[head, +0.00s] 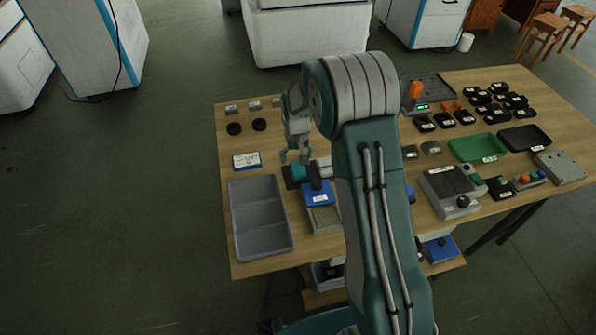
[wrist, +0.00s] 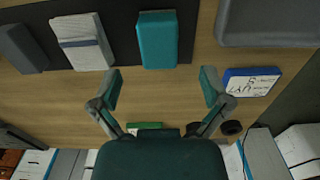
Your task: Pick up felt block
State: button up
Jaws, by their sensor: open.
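A teal block (wrist: 157,40) lies on a dark mat (wrist: 122,30) in the wrist view. A pale, layered block (wrist: 82,42) with a dark line and a grey block (wrist: 20,47) lie left of it. No label marks which one is felt. In the head view the teal block (head: 299,172) is on the left part of the table, partly hidden by my arm. My gripper (wrist: 160,88) is open and empty, its fingers spread wider than the teal block. In the head view my gripper (head: 297,156) is close above and just behind that block.
A grey compartment tray (head: 236,218) and a blue-edged label card (head: 246,161) are left of the mat. A blue-labelled box (head: 319,196) is in front. Two black discs (head: 259,124) lie behind.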

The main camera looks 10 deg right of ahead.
aim_at(298, 168)
notch_tip(298, 168, down, 5)
jog(key=shift+s+d+f, duration=0.1)
jog(key=shift+f, duration=0.05)
jog(key=c, duration=1.2)
